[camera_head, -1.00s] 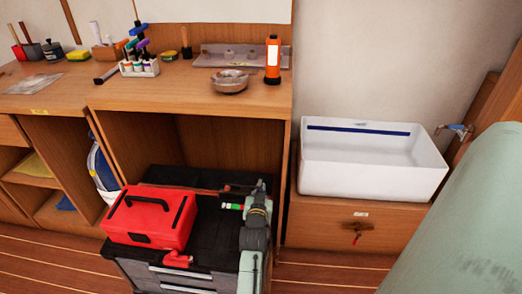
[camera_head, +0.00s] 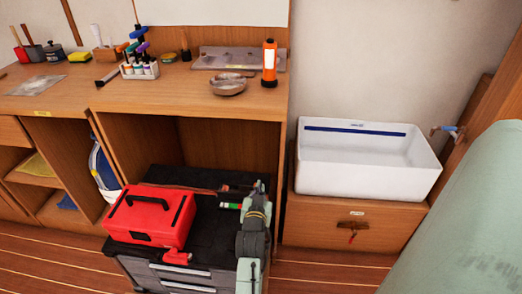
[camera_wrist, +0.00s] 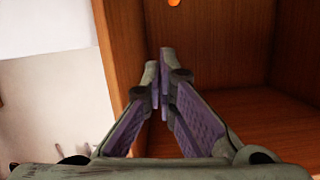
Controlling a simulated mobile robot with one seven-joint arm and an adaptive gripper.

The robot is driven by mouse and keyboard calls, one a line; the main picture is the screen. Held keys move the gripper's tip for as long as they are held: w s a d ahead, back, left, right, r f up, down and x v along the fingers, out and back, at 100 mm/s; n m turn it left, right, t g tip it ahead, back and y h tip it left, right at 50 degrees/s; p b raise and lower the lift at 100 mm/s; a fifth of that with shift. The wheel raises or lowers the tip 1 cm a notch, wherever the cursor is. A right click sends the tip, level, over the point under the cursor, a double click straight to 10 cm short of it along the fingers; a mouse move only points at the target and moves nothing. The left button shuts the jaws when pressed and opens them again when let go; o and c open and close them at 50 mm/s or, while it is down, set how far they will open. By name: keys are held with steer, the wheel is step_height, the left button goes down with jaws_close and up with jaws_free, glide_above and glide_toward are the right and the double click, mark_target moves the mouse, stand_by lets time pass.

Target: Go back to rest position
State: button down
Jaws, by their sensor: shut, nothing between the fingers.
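My gripper (camera_wrist: 160,68) shows in the wrist view with its two fingers together at the tips and nothing between them. It points at the open front of the wooden cabinet (camera_wrist: 230,60) and is clear of the boards as far as I can tell. In the head view my arm rises at the lower middle, to the right of the red toolbox (camera_head: 150,215). The fingers are too small or hidden to make out there.
The wooden workbench (camera_head: 190,100) bears an orange flashlight (camera_head: 269,62), a metal bowl (camera_head: 228,84) and a screwdriver rack (camera_head: 140,70). A white sink (camera_head: 365,180) stands at the right. A pale green rounded surface (camera_head: 465,230) fills the right corner.

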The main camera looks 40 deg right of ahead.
steer(key=v, duration=0.5)
steer(key=shift+r+b, duration=0.1)
steer(key=shift+b, duration=0.2)
steer(key=shift+w+a, duration=0.1)
